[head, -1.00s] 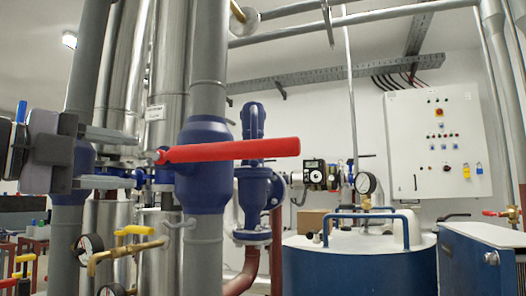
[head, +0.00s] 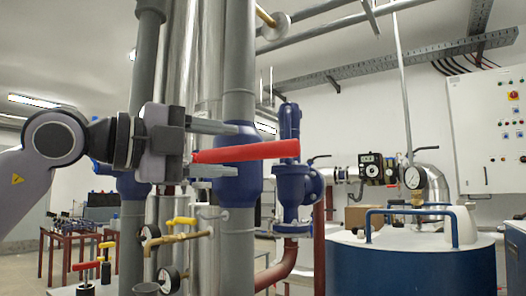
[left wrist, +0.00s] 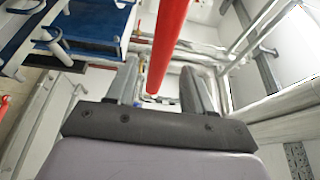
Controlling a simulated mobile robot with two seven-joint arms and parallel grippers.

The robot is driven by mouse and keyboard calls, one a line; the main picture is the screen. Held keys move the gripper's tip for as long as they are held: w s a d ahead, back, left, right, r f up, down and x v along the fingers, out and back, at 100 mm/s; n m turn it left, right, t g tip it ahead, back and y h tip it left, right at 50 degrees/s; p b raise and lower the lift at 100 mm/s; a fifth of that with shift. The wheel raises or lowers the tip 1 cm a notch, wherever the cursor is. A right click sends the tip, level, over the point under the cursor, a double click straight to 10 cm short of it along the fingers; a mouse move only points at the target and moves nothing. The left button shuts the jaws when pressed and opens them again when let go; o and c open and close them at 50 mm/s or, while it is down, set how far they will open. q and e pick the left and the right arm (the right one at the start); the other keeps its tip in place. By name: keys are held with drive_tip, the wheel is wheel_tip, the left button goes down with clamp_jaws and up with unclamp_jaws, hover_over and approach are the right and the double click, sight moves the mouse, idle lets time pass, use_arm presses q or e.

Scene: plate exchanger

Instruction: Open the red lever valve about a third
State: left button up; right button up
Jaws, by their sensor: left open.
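The red lever (head: 262,150) lies nearly level across the blue valve body (head: 237,185) on a grey vertical pipe, its free end pointing right. My left gripper (head: 236,150) reaches in from the left and is open. In the head view one finger shows above the lever and one below it, near its left part. In the left wrist view the red lever (left wrist: 168,45) runs down from the top into the gap between the fingertips (left wrist: 160,75). I cannot tell whether either finger touches it. My right gripper is not in view.
A second blue valve (head: 291,185) stands right of the lever, with a blue tank (head: 400,268) at the lower right. Gauges and yellow-handled taps (head: 182,222) sit below my gripper. A smaller red lever (head: 87,266) is at the lower left. Pipes crowd behind.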

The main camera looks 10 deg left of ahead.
sight(240, 153)
use_arm(q)
drive_tip(key=p+x, duration=0.1)
drive_tip(key=x, duration=0.5)
drive_tip(key=shift+w+d+p, duration=0.1)
drive_tip(key=shift+w+p, duration=0.15)
drive_tip(key=shift+p, duration=0.15)
drive_tip(key=shift+f, duration=0.1)
clamp_jaws()
